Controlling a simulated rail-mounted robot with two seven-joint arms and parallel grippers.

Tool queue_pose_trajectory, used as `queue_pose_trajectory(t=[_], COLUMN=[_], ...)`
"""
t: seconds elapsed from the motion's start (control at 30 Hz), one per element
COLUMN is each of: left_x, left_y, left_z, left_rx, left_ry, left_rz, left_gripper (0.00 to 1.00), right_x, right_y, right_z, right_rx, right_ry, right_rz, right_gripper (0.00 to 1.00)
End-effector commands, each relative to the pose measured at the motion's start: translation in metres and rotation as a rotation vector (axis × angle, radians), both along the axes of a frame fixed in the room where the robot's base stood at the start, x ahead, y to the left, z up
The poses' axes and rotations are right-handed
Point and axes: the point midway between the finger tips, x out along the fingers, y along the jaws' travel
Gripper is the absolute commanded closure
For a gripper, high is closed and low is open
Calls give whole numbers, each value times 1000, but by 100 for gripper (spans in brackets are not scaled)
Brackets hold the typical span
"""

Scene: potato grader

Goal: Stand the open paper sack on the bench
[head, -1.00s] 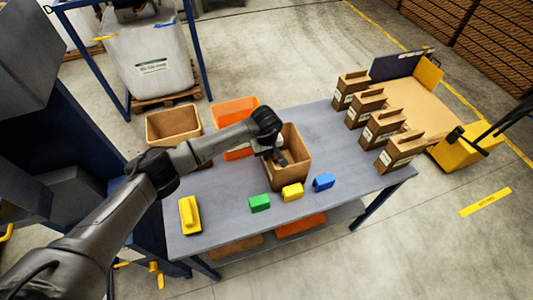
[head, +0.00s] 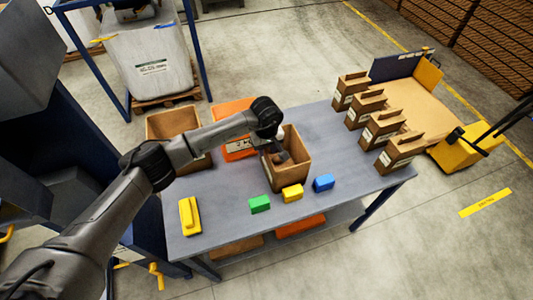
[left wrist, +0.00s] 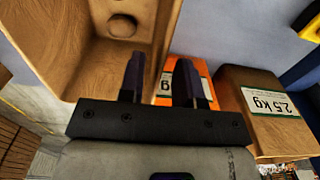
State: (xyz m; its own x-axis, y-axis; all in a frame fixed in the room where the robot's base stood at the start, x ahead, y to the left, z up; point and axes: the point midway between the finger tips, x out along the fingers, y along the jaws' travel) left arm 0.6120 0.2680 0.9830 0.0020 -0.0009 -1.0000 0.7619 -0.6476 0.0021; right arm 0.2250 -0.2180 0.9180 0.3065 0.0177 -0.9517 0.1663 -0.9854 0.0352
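The open brown paper sack (head: 292,175) stands upright on the grey bench (head: 345,160), near its middle, mouth up. My left gripper (head: 282,153) is at the sack's mouth, on its left side. In the left wrist view the open sack (left wrist: 55,40) fills the upper left, with a round brown thing inside. The fingers of my left gripper (left wrist: 160,80) are apart, one in front of the sack's inside and one beyond its wall edge. I cannot tell whether either finger touches the wall. My right gripper is not in view.
Green (head: 260,203), yellow (head: 293,192) and blue (head: 324,182) blocks lie in front of the sack. A yellow-handled item (head: 190,215) lies at the left end. Several packed brown sacks (head: 383,128) line the right end. Orange (head: 233,106) and brown (head: 172,118) crates are behind.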

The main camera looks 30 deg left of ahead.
Motion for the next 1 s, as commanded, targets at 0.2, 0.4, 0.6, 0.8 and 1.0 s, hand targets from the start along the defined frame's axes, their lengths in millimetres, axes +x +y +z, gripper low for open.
queue_pose_trajectory(t=[0.2, 0.4, 0.6, 0.8, 1.0], left_x=[1, 0, 0, -1, -13], left_y=[1, 0, 0, -1, -60], left_z=[42, 68, 80, 81, 57], left_rx=[0, 0, 0, -4, -238], left_ry=[-3, -1, 0, 0, -24], left_rz=[0, 1, 0, 0, 26], left_gripper=[69, 69, 69, 69, 69], right_x=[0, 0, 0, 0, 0], right_y=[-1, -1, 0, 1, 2], right_z=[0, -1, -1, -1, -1], right_rx=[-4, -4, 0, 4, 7], right_ry=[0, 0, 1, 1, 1], right_rz=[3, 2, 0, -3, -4], right_gripper=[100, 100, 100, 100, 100])
